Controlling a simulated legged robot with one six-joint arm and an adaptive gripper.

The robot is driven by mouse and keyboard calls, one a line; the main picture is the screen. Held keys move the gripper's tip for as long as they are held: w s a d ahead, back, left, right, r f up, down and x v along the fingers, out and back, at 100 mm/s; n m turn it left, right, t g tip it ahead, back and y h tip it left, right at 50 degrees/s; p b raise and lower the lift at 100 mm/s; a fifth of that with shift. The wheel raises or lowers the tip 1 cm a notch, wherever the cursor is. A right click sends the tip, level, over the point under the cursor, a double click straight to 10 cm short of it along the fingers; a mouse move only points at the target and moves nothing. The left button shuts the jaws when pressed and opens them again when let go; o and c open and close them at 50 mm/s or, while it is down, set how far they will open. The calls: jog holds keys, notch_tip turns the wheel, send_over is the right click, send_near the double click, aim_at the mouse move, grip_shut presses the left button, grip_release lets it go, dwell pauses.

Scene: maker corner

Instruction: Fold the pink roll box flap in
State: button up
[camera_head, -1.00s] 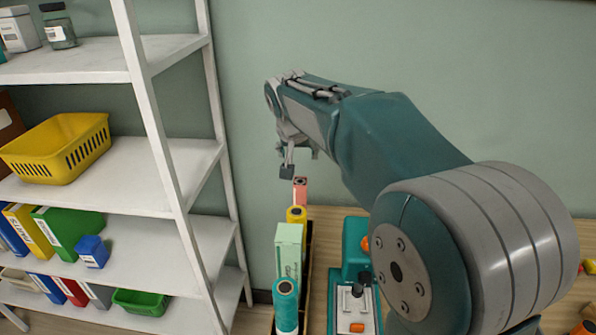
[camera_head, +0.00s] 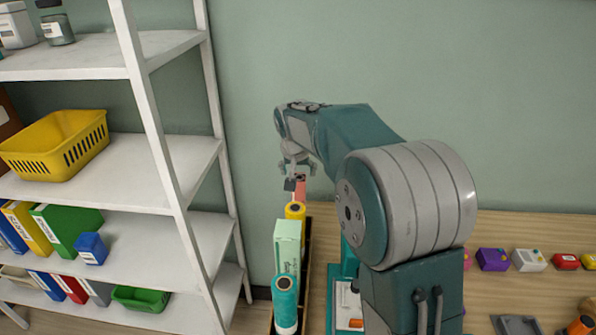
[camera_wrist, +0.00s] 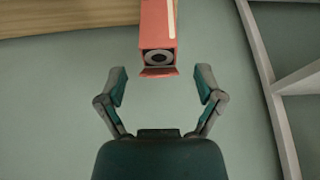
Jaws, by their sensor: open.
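The pink roll box (camera_head: 301,187) stands at the far end of a dark tray (camera_head: 307,250) on the table. In the wrist view the pink box (camera_wrist: 157,22) shows its open end, with a dark round roll inside. Its flap (camera_wrist: 158,72) sticks out along the edge of the opening nearest my gripper. My gripper (camera_wrist: 161,80) is open, its two fingers spread to either side of the flap and apart from it. In the head view my gripper (camera_head: 294,184) is at the box's top, partly covering it.
A yellow roll (camera_head: 295,211), a pale green box (camera_head: 287,243) and a teal roll (camera_head: 286,296) stand in line with the pink box. A white shelf (camera_head: 165,160) rises at left. Several small coloured items, including a purple one (camera_head: 492,259), lie on the table (camera_head: 530,232) at right.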

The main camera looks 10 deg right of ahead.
jog(key=shift+c, duration=0.3)
jog(key=c, duration=1.1)
jog(key=shift+s+f+t, duration=0.2)
jog(key=shift+f+t, duration=0.1)
jog(key=shift+t, duration=0.5)
jog(key=o, duration=1.2)
jog(key=shift+c, duration=0.2)
jog(key=shift+a+r, duration=0.1)
jog(key=shift+r, duration=0.05)
jog(key=shift+s+r, duration=0.15)
jog(key=shift+r, duration=0.15)
jog(key=v, duration=1.1)
jog(key=shift+a, duration=0.3)
